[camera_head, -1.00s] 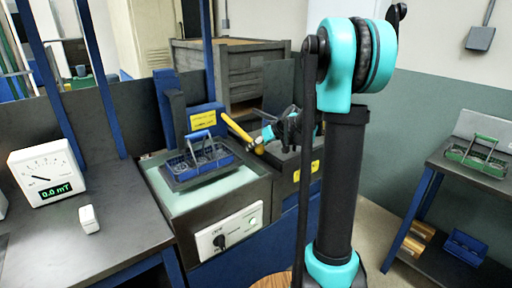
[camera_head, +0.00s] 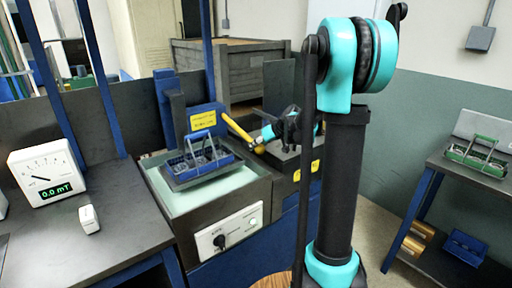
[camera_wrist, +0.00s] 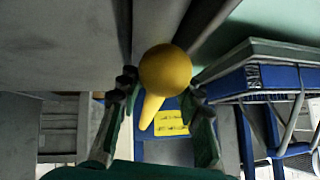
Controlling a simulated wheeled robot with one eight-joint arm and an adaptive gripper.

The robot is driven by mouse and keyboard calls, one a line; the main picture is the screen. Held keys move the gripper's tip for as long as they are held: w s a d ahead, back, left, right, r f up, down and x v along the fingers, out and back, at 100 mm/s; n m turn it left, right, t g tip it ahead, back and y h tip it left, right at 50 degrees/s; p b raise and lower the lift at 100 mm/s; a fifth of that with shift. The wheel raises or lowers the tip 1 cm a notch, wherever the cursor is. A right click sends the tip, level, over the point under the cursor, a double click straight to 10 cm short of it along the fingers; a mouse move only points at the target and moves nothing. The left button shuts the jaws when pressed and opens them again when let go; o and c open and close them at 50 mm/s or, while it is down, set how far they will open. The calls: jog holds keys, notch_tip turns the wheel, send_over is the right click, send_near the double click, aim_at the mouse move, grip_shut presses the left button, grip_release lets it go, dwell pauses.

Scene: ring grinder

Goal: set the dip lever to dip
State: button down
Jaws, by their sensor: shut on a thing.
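The dip lever is a yellow rod (camera_head: 236,128) with a round knob at its lower right end. It comes out of the blue post beside the tank and slopes down to the right. My gripper (camera_head: 259,144) is at the knob, on its right side. In the wrist view the yellow knob (camera_wrist: 165,70) sits between the two fingers of my gripper (camera_wrist: 162,92), which are shut on it. A blue basket (camera_head: 205,162) of rings hangs level over the pale tank liquid. The rings' details are too small to tell.
The tank (camera_head: 213,203) has a front panel (camera_head: 230,230) with a black knob. A yellow label (camera_head: 203,120) is on the blue post. A meter (camera_head: 47,172) reading 0.0 mT stands on the left bench. A green basket (camera_head: 476,155) sits on the right shelf.

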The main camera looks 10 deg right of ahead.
jog(key=w+a+r+g+h, duration=0.1)
jog(key=w+r+g+h, duration=0.1)
jog(key=r, duration=1)
jog(key=w+a+r+g+h, duration=0.2)
jog(key=r+g, duration=0.3)
jog(key=r, duration=0.7)
jog(key=shift+w+r+m+g, duration=0.3)
jog(key=shift+w+m, duration=0.1)
jog(key=shift+w, duration=0.25)
jog(key=c, duration=1.3)
grip_release()
